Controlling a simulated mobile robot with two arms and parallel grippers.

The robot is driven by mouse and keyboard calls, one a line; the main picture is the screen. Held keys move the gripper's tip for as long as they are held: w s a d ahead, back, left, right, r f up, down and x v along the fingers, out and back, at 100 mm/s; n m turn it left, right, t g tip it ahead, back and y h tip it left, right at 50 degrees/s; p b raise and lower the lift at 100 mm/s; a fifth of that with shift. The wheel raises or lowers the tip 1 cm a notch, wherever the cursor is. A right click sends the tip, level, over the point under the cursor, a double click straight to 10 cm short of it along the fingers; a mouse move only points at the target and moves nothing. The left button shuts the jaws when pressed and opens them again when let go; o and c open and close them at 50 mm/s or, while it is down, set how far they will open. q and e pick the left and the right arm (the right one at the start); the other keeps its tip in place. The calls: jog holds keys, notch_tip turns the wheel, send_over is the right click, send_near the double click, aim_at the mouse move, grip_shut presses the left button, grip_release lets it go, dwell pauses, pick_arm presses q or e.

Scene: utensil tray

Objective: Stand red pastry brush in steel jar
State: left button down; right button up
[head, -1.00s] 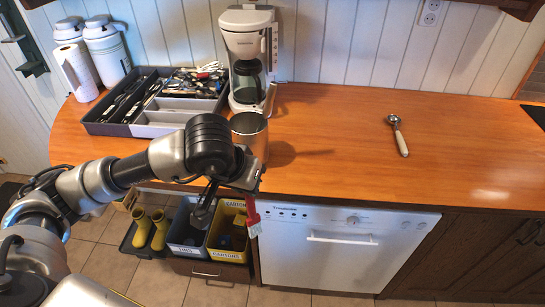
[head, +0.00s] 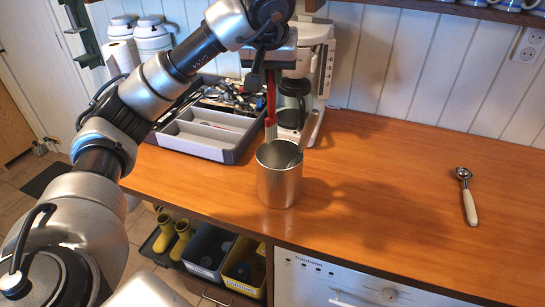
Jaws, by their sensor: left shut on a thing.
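The steel jar (head: 279,187) stands upright near the counter's front edge, left of the middle of the head view. A thin grey shape (head: 298,158) shows inside its mouth; I cannot tell whether it is a utensil or a reflection. My left gripper (head: 270,66) is shut on the red pastry brush (head: 271,100) above the jar. The brush hangs roughly upright, its wide end down, close to the jar's back rim in the picture. I cannot tell whether its tip is over the opening or behind it. The gripper's fingertips are partly hidden. My right gripper is not in view.
The grey utensil tray (head: 199,145) lies behind and left of the jar. The white coffee maker (head: 319,75) stands behind the jar. A scoop with a pale handle (head: 469,205) lies at the right. The counter between jar and scoop is clear.

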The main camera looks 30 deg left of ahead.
pick_arm(q)
send_over(270, 139)
notch_tip(270, 139, down, 7)
jog(key=shift+r+p, duration=0.15)
jog(key=shift+p, duration=0.3)
jog(key=f, duration=0.4)
jog(key=shift+w+a+f, duration=0.1)
jog(key=shift+w+f, duration=0.05)
jog(key=shift+w, duration=0.1)
jog(key=shift+f, duration=0.2)
notch_tip(270, 139, down, 3)
jog(key=shift+s+f+p, duration=0.1)
jog(key=shift+f+p, duration=0.1)
jog(key=shift+p, duration=0.3)
jog(key=shift+f, duration=0.4)
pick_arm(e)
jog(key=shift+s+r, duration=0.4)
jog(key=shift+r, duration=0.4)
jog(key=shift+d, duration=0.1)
